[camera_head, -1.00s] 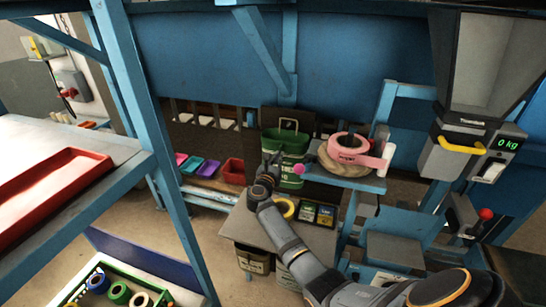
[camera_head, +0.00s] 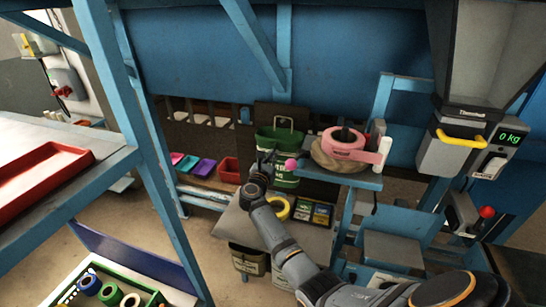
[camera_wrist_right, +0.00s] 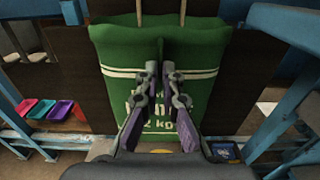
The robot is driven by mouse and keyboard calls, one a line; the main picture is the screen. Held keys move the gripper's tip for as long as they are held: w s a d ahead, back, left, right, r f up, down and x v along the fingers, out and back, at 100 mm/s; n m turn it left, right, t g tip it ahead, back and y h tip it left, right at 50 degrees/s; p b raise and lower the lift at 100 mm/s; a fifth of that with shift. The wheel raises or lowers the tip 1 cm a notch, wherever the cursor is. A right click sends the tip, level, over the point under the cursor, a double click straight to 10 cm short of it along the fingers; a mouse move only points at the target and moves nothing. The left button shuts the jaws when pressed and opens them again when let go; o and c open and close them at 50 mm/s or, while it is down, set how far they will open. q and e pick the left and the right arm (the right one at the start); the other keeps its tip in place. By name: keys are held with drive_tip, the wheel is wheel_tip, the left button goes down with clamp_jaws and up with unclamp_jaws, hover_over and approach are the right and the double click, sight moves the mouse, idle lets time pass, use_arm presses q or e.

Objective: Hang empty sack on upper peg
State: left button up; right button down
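The green sack (camera_head: 277,146), with a white stripe and lettering, is upright against a dark board (camera_head: 285,110). Its pale handle loop stands up above its top edge; I cannot make out whether a peg is inside it. My right gripper (camera_head: 265,158) is at the front of the sack. In the right wrist view, the fingertips (camera_wrist_right: 160,66) are close together on the sack (camera_wrist_right: 115,58), with a vertical crease running into them, so they appear to pinch the cloth. The loop's top is cut off there. My left gripper is not in view.
A bench with a yellow ring (camera_head: 277,208) and small packets is below the sack. Coloured trays (camera_head: 203,167) lie to the left. A blue post (camera_head: 160,150) stands nearer left.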

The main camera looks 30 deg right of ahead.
drive_tip(key=c, duration=1.4)
unclamp_jaws()
drive_tip(key=shift+c, duration=0.2)
drive_tip(key=shift+a, duration=0.1)
drive_tip(key=v, duration=0.7)
drive_tip(key=shift+s+a, duration=0.15)
drive_tip(key=shift+s, duration=0.05)
